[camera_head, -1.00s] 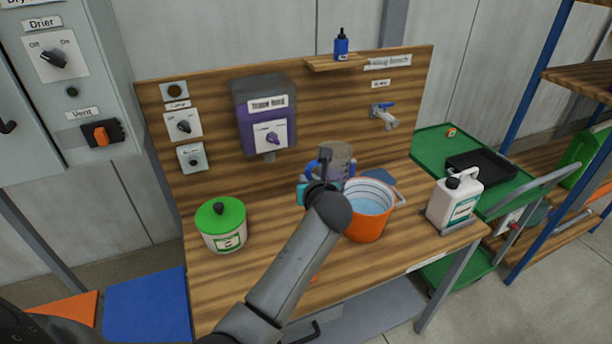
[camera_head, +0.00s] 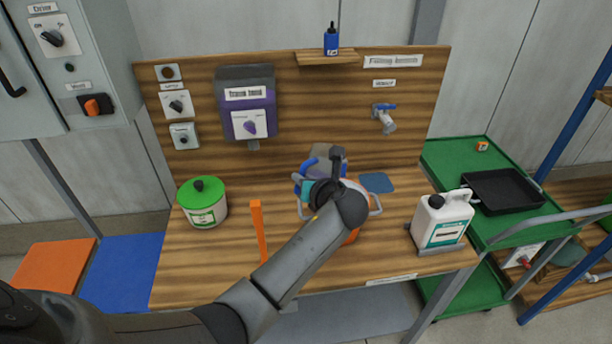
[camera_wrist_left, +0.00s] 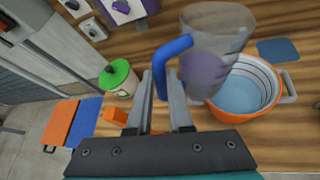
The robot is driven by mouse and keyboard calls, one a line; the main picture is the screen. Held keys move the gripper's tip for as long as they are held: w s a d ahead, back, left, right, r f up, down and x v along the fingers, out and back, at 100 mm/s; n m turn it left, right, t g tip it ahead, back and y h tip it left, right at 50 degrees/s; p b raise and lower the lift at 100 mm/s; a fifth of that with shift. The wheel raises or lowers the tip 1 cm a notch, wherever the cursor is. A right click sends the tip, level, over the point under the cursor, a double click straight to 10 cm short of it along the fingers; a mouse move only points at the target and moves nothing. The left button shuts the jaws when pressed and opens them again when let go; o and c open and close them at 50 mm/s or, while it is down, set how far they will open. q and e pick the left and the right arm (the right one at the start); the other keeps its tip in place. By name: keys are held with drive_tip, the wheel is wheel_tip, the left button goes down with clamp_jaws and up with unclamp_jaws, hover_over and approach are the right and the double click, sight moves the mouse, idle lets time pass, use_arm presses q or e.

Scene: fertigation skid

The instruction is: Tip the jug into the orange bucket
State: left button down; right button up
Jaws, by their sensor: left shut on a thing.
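The clear grey jug (camera_head: 328,158) has a blue handle. My left gripper (camera_head: 318,192) is shut on that handle, which shows between the fingers (camera_wrist_left: 165,88) in the left wrist view. The jug (camera_wrist_left: 215,40) is held beside and partly over the left rim of the orange bucket (camera_wrist_left: 278,112); a purple patch shows in its lower part. It looks somewhat tilted in the head view, but I cannot tell how far. The bucket holds pale blue liquid. In the head view my arm hides most of the bucket (camera_head: 353,237). My right gripper is not in view.
A green-lidded pot (camera_head: 203,204) stands at the bench's left, and an orange upright piece (camera_head: 259,232) stands near its front. A white canister (camera_head: 441,220) stands at the right. A tap (camera_head: 385,118) and a purple box (camera_head: 247,100) are on the back panel.

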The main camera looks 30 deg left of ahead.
use_arm(q)
wheel_tip(320, 180, down, 6)
drive_tip(key=b, duration=0.4)
idle(0.4)
drive_tip(key=shift+r, duration=0.1)
